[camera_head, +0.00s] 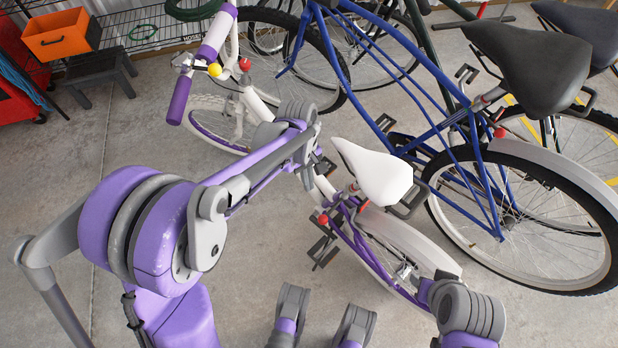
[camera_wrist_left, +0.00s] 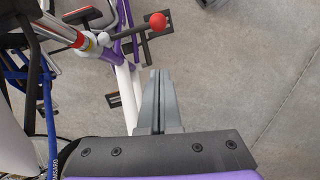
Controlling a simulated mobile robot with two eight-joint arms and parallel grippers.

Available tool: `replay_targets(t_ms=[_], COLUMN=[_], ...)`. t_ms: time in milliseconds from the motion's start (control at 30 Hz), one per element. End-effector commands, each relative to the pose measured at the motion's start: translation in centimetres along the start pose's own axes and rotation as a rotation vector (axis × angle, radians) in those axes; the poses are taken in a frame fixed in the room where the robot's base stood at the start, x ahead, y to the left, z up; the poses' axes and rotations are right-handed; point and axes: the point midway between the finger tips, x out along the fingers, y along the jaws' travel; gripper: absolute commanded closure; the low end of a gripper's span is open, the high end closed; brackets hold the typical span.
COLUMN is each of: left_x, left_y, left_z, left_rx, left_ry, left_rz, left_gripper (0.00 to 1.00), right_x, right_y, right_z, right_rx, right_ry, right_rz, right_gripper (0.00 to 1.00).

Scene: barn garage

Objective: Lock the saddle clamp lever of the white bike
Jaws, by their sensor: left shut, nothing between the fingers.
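The white bike's white saddle (camera_head: 375,170) is right of centre in the head view. The clamp lever's red ball (camera_head: 322,219) shows below the saddle, left of the seat post. In the left wrist view, the red ball (camera_wrist_left: 158,22) ends a dark lever (camera_wrist_left: 128,36) sticking out sideways from the clamp (camera_wrist_left: 91,42). My left gripper (camera_head: 308,178) is mostly hidden by its own arm in the head view. Its grey fingers (camera_wrist_left: 157,100) are shut and empty, pointing toward the ball with a gap between.
A blue bike (camera_head: 460,145) stands close on the right, with its dark saddle (camera_head: 530,65) near the white one. The white bike's pedal (camera_head: 323,250) and rear wheel (camera_head: 400,245) are near the clamp. Bare concrete (camera_wrist_left: 245,70) lies right of the lever.

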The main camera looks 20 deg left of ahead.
Motion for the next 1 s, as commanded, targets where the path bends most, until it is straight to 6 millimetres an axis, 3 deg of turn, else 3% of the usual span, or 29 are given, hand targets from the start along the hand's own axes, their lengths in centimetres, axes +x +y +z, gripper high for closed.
replay_targets(t_ms=[100, 233, 300, 533, 1000], left_x=[3.1, 5.7, 6.2, 7.5, 7.6], left_y=[0.0, 0.0, 0.0, -0.1, -0.1], left_z=[-0.1, -0.1, 1.1, 2.9, 3.2], left_rx=[0.0, -0.001, 0.003, 0.001, -0.002], left_ry=[-0.001, 0.0, 0.0, 0.001, 0.001], left_rz=[-0.001, -0.001, -0.001, 0.0, 0.001], left_gripper=[1.0, 1.0, 1.0, 1.0, 1.0], right_x=[1.2, 2.0, 2.2, 2.6, 2.7], right_y=[0.0, 0.0, 0.0, 0.0, 0.0], right_z=[0.4, 0.6, 0.7, 0.8, 0.8], right_rx=[0.0, 0.0, 0.0, 0.0, 0.0], right_ry=[-0.004, -0.007, -0.008, -0.009, -0.009], right_rz=[0.0, 0.0, 0.0, 0.0, 0.0], right_gripper=[0.55, 0.55, 0.55, 0.55, 0.55])
